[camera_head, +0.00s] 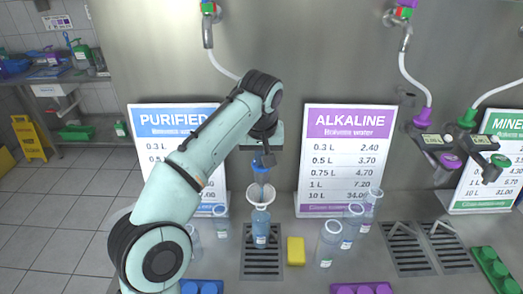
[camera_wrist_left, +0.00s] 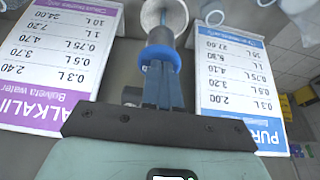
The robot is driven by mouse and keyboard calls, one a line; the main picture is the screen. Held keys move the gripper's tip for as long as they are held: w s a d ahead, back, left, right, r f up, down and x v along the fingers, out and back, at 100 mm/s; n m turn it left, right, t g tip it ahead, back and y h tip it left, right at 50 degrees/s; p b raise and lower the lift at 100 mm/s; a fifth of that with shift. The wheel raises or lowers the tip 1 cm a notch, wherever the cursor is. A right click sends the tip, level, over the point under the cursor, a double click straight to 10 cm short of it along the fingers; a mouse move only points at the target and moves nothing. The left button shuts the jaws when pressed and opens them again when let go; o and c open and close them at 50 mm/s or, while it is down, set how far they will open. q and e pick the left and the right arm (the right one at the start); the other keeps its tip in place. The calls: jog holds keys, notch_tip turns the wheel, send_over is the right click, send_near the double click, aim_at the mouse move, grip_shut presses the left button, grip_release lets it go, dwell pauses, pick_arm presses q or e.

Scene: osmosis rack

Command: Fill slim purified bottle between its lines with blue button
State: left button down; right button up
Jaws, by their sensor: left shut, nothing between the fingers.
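My left gripper (camera_head: 262,154) is shut and empty, with its fingertips at the blue dispenser part (camera_head: 263,164) between the price boards. In the left wrist view the shut fingers (camera_wrist_left: 163,92) point at the blue ring (camera_wrist_left: 160,57) and seem to meet it; I cannot tell if the button is pressed. The slim bottle (camera_head: 261,228) stands upright below on the drain grate (camera_head: 262,262), with a white funnel (camera_head: 261,195) at its top. A bluish column (camera_head: 263,181) shows between the blue part and the funnel. The bottle looks bluish; its level against its lines is too small to read. My right gripper is out of view.
Clear bottles (camera_head: 330,243) stand right of the grate and another (camera_head: 221,222) stands left. A yellow sponge (camera_head: 295,251) lies beside the grate. The PURIFIED board (camera_head: 150,142) and ALKALINE board (camera_head: 346,160) stand behind. Purple and green dispensers (camera_head: 447,142) are at right.

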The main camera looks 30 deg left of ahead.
pick_arm(q)
jog(key=shift+f, duration=0.4)
dwell(0.4)
